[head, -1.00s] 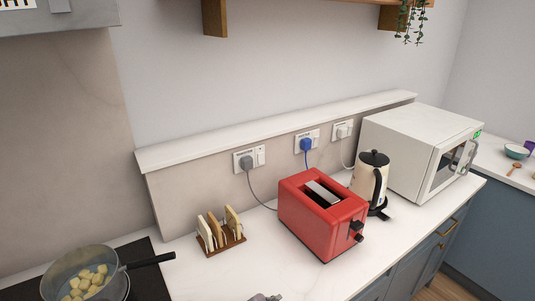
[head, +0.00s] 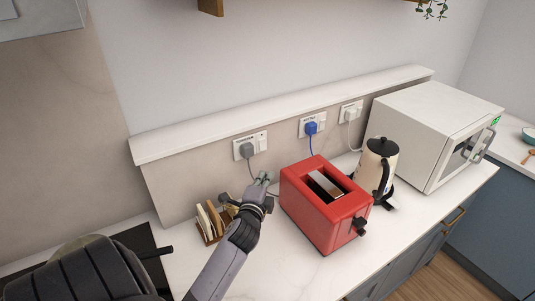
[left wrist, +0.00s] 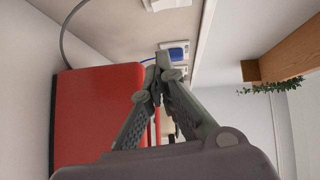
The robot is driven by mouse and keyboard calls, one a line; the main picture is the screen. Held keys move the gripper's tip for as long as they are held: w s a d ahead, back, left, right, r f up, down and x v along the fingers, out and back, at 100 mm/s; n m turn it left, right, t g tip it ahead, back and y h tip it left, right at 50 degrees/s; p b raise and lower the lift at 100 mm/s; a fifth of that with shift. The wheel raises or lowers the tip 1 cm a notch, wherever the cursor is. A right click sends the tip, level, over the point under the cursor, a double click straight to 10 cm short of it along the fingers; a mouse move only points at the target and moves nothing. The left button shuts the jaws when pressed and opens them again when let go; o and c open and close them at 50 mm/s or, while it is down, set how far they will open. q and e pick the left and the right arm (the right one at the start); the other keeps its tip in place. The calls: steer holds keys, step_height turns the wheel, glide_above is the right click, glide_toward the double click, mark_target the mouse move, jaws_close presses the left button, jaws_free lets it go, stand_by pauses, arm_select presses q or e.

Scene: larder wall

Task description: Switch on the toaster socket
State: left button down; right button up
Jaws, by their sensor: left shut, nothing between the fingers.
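The toaster (head: 325,205) is red and stands on the counter in the head view; its side also fills the left part of the left wrist view (left wrist: 97,115). A grey plug with a grey cord sits in the leftmost wall socket (head: 250,146), whose switch (head: 262,141) is on the plate's right side. Whether the switch is on is too small to tell. My left gripper (head: 264,180) is shut and empty, below that socket, between the toast rack and the toaster, apart from the wall. It also shows in the left wrist view (left wrist: 158,88). My right gripper is not in view.
A blue plug (head: 311,128) and a white plug (head: 351,113) sit in the sockets to the right. A kettle (head: 376,165) and a microwave (head: 433,130) stand right of the toaster. A toast rack (head: 212,222) is left of my gripper. A ledge (head: 290,112) runs above the sockets.

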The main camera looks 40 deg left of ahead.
mark_target(263, 145)
arm_select(q)
steer(key=s+a+b+x, duration=0.1)
steer(key=b+x, duration=0.4)
steer(key=x, duration=0.8)
steer(key=shift+s+a, duration=0.2)
steer(key=shift+a, duration=0.5)
steer(key=shift+f, duration=0.15)
steer(key=b, duration=0.2)
steer(key=shift+w+a+f+t+b, duration=0.15)
steer(key=shift+w+a+t+b, duration=0.05)
steer(key=shift+a+t+b, duration=0.15)
